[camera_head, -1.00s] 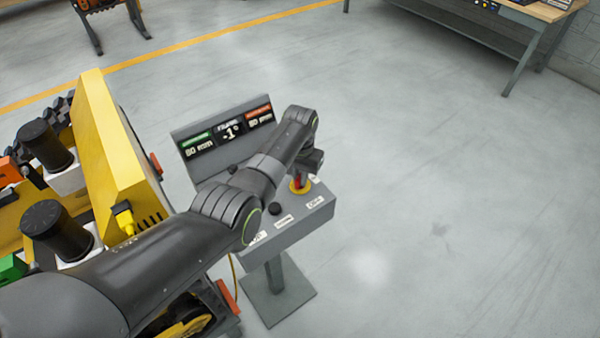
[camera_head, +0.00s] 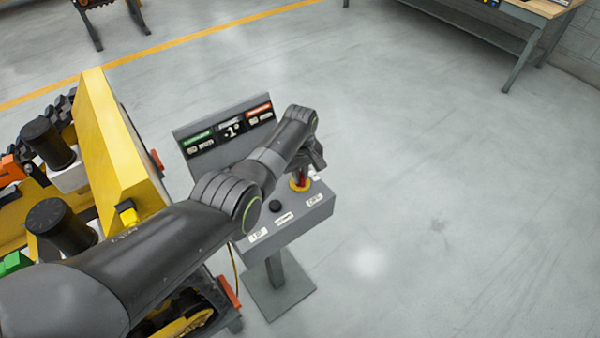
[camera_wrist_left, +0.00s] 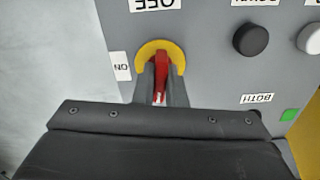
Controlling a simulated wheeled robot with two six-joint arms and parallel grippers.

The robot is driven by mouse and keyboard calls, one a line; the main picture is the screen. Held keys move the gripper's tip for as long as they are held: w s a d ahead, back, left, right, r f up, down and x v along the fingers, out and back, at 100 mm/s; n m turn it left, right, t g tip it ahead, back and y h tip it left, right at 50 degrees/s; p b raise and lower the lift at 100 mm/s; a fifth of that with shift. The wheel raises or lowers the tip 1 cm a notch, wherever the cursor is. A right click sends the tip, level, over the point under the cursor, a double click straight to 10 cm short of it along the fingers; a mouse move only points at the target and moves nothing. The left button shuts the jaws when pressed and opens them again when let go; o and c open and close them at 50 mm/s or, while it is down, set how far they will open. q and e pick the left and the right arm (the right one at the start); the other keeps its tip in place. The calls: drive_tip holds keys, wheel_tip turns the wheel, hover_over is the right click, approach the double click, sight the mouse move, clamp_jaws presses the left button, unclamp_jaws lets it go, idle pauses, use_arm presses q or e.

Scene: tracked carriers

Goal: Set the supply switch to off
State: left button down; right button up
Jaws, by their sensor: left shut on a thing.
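The supply switch (camera_head: 300,182) is a red handle on a yellow ring, on the sloped top of a grey control pedestal (camera_head: 290,227). It also shows in the left wrist view, where the red handle (camera_wrist_left: 159,82) lies between my fingers and points down the picture from the yellow ring (camera_wrist_left: 160,47). An OFF label (camera_wrist_left: 152,4) is above the ring and an ON label (camera_wrist_left: 122,67) is to its left, both upside down. My left gripper (camera_wrist_left: 160,88) is shut on the red handle. My right gripper is out of view.
A black knob (camera_wrist_left: 250,40) and a white button (camera_wrist_left: 310,38) are beside the switch. A display panel (camera_head: 229,127) stands behind. A yellow machine (camera_head: 115,150) with black cylinders is at left. The floor to the right is clear, with a workbench (camera_head: 530,15) far back.

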use_arm(q)
drive_tip(key=shift+w+r+n, duration=0.1)
drive_tip(key=shift+n, duration=0.8)
drive_tip(key=c, duration=1.5)
unclamp_jaws()
drive_tip(key=shift+r, duration=0.1)
drive_tip(key=shift+r, duration=0.3)
wheel_tip(320, 180, up, 5)
drive_tip(key=shift+f+p, duration=0.1)
drive_tip(key=shift+p, duration=0.55)
wheel_tip(320, 180, up, 12)
drive_tip(key=shift+f+b, duration=0.1)
drive_tip(key=shift+b, duration=0.95)
